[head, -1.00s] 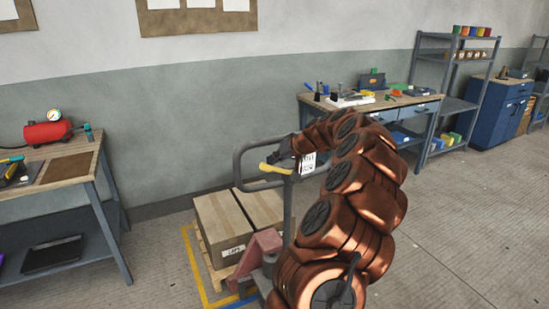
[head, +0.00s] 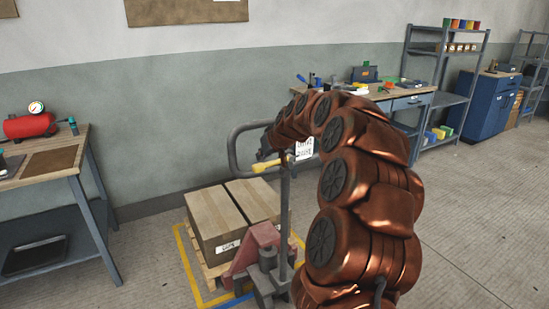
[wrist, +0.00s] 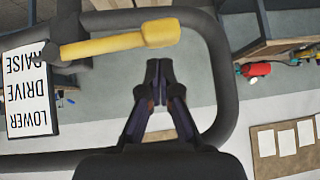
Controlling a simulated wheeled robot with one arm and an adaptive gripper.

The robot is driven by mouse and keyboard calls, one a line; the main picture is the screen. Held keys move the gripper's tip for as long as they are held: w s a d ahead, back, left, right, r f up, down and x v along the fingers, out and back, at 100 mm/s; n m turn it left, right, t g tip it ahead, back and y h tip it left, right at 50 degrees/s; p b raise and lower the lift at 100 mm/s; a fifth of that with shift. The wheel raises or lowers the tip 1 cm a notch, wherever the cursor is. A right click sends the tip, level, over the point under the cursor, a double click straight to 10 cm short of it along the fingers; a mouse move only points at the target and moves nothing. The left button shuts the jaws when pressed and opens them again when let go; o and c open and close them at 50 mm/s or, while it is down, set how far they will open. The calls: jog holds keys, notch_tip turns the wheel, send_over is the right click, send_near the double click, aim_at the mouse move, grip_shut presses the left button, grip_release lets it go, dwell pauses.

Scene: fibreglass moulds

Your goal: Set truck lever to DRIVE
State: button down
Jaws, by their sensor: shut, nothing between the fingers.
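The pallet truck (head: 262,262) stands with its upright handle loop (head: 233,150) near the middle of the head view. Its yellow lever (head: 264,167) sticks out to the left from the handle post. In the wrist view the yellow lever (wrist: 120,42) lies across the upper left, its inner end beside RAISE on the label plate (wrist: 30,90). That plate reads RAISE, DRIVE and LOWER, upside down here. My gripper (wrist: 158,68) is shut and empty, its tips just below the lever's wide outer end in the picture. I cannot tell whether they touch.
The grey handle loop (wrist: 222,70) surrounds my fingers in the wrist view. Boxes (head: 222,220) on a pallet stand beside the truck. A workbench (head: 55,150) with a red compressor (head: 30,124) is at left; another workbench (head: 410,100) is behind my arm. Floor at right is clear.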

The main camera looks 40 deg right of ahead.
jog(key=shift+a+f+h+b, duration=0.25)
jog(key=shift+f+h+b, duration=0.25)
jog(key=shift+f, duration=0.2)
jog(key=shift+r, duration=0.25)
notch_tip(320, 180, up, 5)
jog(key=shift+w+d+r+p, duration=0.1)
jog(key=shift+r+p, duration=0.1)
jog(key=shift+p, duration=0.15)
jog(key=b+v, duration=0.2)
jog(key=v, duration=0.8)
